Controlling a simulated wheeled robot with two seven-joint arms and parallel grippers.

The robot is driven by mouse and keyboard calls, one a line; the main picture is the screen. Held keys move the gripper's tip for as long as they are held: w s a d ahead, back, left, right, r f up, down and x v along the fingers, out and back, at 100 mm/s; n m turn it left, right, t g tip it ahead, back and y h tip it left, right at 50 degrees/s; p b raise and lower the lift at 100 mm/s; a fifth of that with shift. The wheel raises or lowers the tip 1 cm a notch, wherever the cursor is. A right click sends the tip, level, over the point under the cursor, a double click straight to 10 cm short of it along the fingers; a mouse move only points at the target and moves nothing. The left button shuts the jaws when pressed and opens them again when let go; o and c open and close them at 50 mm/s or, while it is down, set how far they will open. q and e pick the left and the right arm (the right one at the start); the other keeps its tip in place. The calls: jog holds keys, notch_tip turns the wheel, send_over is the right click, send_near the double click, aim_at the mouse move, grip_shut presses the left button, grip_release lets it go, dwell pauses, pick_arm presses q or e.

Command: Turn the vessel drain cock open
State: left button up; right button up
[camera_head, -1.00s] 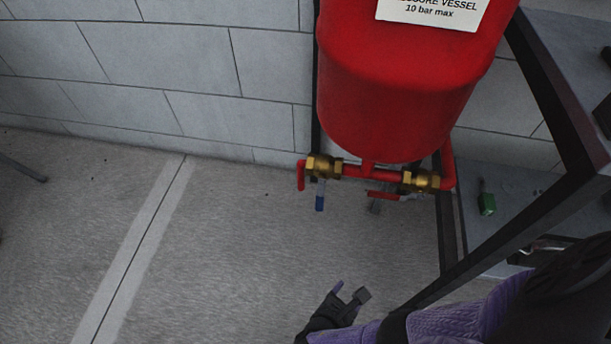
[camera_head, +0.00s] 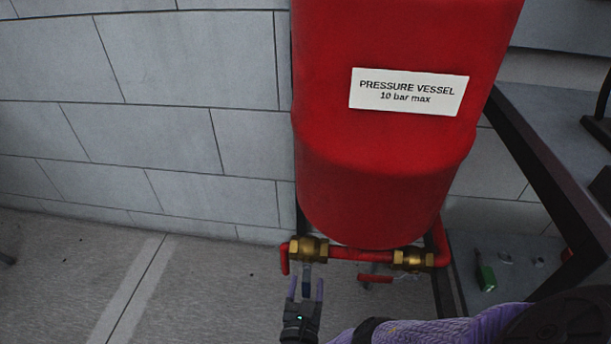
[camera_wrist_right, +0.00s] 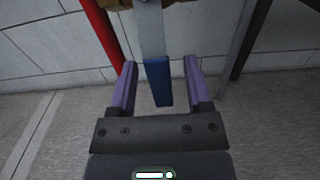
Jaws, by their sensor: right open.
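The red pressure vessel (camera_head: 385,180) hangs against the wall, with red pipework under it. The drain cock's brass body (camera_head: 309,249) sits at the pipe's left end, with a red outlet bent down. Its lever hangs straight down and ends in a blue sleeve (camera_head: 306,286). My right gripper (camera_head: 306,293) is open just below the cock. In the right wrist view, the blue sleeve (camera_wrist_right: 158,82) lies between the two purple fingers (camera_wrist_right: 159,68), with a gap visible on each side. My left gripper is out of view.
A second brass valve (camera_head: 413,260) with a red handle (camera_head: 375,278) sits to the right on the same pipe. A dark frame leg (camera_head: 545,165) slants down at the right.

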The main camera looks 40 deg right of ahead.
grip_shut()
dwell(1.4)
